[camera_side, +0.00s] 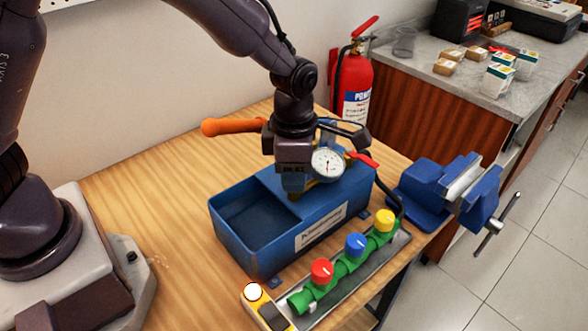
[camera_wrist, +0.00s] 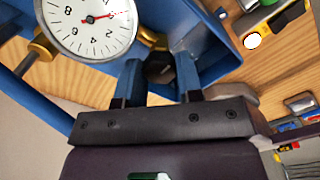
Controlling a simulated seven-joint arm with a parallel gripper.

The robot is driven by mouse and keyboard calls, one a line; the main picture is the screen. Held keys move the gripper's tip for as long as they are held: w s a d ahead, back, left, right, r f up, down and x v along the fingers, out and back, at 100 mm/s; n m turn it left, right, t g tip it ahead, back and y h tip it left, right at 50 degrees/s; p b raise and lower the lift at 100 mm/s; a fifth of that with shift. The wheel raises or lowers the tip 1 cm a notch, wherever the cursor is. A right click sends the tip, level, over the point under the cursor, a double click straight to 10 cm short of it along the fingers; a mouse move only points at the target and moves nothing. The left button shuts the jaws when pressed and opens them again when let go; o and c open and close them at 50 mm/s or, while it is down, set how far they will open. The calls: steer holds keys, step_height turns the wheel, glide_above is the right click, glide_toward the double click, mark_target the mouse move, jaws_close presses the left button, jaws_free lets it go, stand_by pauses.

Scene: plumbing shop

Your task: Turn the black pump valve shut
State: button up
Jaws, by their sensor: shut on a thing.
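The blue test pump (camera_side: 285,228) stands on the wooden bench, with an open tank at its left end and a lever with an orange grip (camera_side: 222,127). My gripper (camera_side: 292,188) points down over the pump, just left of its round white gauge (camera_side: 327,164). In the wrist view, the black pump valve (camera_wrist: 160,70) sits between the two blue fingers of my gripper (camera_wrist: 158,66), which is shut on it. The gauge (camera_wrist: 92,22) is beside it, its red needle off the vertical. In the side view, my gripper hides the valve.
A green manifold with red (camera_side: 321,271), blue (camera_side: 355,245) and yellow (camera_side: 384,220) knobs lies in front of the pump. A blue vise (camera_side: 440,195) is at the right. A fire extinguisher (camera_side: 353,85) stands behind the bench. Free bench lies left of the tank.

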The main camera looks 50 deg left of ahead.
steer(key=shift+m, duration=0.5)
steer(key=o, duration=0.6)
steer(key=shift+o, duration=0.2)
steer(key=shift+r, duration=0.1)
step_height(320, 180, up, 13)
